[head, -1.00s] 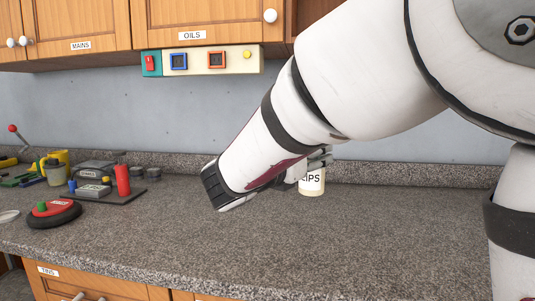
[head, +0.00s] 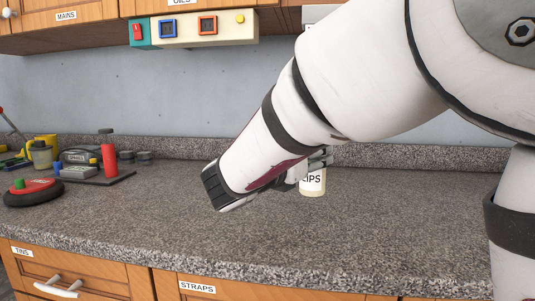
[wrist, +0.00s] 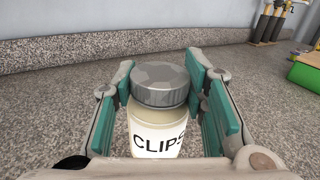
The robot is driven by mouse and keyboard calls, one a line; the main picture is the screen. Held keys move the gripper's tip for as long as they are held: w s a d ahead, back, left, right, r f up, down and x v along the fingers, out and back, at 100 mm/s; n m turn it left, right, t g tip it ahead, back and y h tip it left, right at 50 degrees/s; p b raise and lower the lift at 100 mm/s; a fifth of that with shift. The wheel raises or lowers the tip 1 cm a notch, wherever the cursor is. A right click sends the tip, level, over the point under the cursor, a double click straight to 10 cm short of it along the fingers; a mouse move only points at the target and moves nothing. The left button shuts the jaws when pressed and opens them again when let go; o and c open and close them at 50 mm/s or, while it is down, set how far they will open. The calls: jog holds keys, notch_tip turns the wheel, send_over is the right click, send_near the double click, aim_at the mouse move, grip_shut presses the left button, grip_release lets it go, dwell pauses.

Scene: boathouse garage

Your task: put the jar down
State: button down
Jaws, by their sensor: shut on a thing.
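The jar (head: 313,183) is cream with a dark-lettered label reading "CLIPS" in the wrist view (wrist: 155,133), where its grey lid (wrist: 160,85) also shows. It is upright. My gripper (head: 318,160) is shut on the jar; in the wrist view the teal-padded fingers (wrist: 165,100) stand on both sides of it. In the head view my arm hides part of the jar. The jar appears at or just above the speckled countertop (head: 240,220); I cannot tell whether its base touches.
On the counter's left are a red-and-black round thing (head: 33,191), a dark tray (head: 112,178) with a red cylinder (head: 109,159), and a yellow item (head: 45,145). A switch panel (head: 190,28) hangs under the cabinets. Counter right of the jar is clear.

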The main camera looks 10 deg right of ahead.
aim_at(305, 186)
jog(key=shift+s+b, duration=0.1)
jog(key=shift+b, duration=0.7)
notch_tip(305, 186, down, 5)
jog(key=b, duration=0.6)
jog(key=shift+r, duration=0.1)
jog(key=shift+f+b, duration=0.75)
jog(key=shift+b, duration=0.35)
jog(key=shift+a+f+b, duration=0.1)
jog(key=shift+f+b, duration=0.1)
jog(key=shift+b, duration=0.15)
jog(key=c, duration=0.9)
grip_release()
jog(key=v, duration=1.2)
